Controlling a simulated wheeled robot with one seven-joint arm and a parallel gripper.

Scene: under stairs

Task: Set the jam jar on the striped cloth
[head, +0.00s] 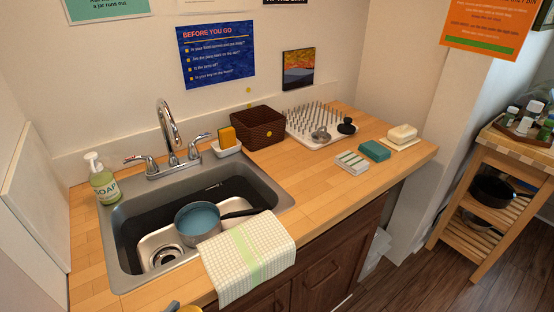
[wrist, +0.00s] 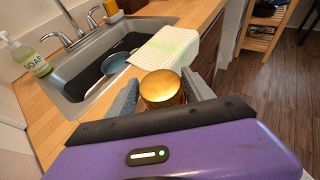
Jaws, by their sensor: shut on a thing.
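My gripper (wrist: 160,88) is shut on the jam jar (wrist: 162,90), seen from above with a gold lid; its sides are mostly hidden. The jar is in front of the counter edge, apart from the cloths. A pale checked cloth with a green stripe (head: 247,258) drapes over the front edge of the sink and counter; it also shows in the wrist view (wrist: 168,46), just beyond the jar. A small folded green-and-white striped cloth (head: 352,162) lies flat on the right part of the counter. Only a sliver of my gripper shows at the head view's bottom edge.
The sink (head: 125,225) holds a pan (head: 198,222) with its handle toward the right. A soap bottle (head: 103,180) stands at left.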

